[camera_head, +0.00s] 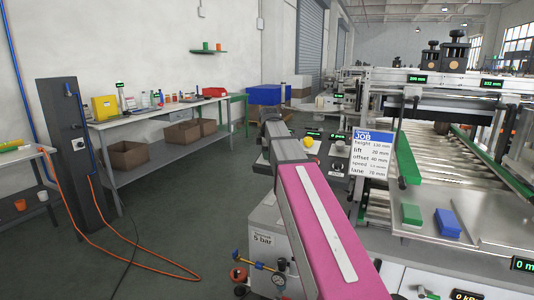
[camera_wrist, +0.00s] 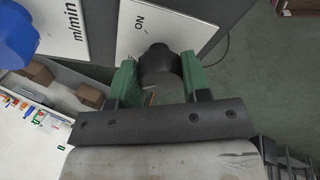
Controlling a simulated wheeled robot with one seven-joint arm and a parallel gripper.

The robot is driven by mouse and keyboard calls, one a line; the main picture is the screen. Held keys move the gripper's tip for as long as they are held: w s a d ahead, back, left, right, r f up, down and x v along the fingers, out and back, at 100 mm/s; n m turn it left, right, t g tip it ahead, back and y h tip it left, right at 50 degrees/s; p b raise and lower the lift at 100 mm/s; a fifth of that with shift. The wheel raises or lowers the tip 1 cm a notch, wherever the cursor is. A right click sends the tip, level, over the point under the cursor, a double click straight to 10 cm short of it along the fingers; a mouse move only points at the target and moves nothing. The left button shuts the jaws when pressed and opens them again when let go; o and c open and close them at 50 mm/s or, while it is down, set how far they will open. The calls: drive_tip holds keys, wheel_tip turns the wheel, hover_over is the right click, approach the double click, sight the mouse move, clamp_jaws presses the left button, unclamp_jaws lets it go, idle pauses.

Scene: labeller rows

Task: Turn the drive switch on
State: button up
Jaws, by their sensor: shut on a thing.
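The drive switch is a black round knob (camera_wrist: 157,66) on a white plate (camera_wrist: 135,30) marked "ON" in the wrist view. My gripper (camera_wrist: 158,68) has its two green fingers on either side of the knob and is shut on it. The knob's pointer and the rest of the plate's marking are hidden or out of frame, so its setting cannot be told. In the head view my pink arm reaches towards the control panel (camera_head: 325,158), and its dark end hides the gripper and the switch.
A blue knob (camera_wrist: 17,38) by an "m/min" plate (camera_wrist: 68,27) is close to the left of my gripper. In the head view a yellow knob (camera_head: 309,141) and a job card (camera_head: 371,155) are on the right. A workbench (camera_head: 160,118) stands left; green floor lies between.

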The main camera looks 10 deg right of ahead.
drive_tip(key=m, duration=0.4)
drive_tip(key=shift+t, duration=0.4)
drive_tip(key=m, duration=0.4)
drive_tip(key=shift+m+t+h, duration=0.3)
drive_tip(key=shift+m+t, duration=0.1)
drive_tip(key=m, duration=0.4)
drive_tip(key=shift+a+h, duration=0.1)
drive_tip(key=shift+h, duration=0.2)
drive_tip(key=shift+m+h, duration=0.4)
drive_tip(key=shift+m, duration=2.1)
drive_tip(key=o, duration=0.9)
drive_tip(key=shift+o, duration=0.2)
drive_tip(key=shift+s+r, duration=0.1)
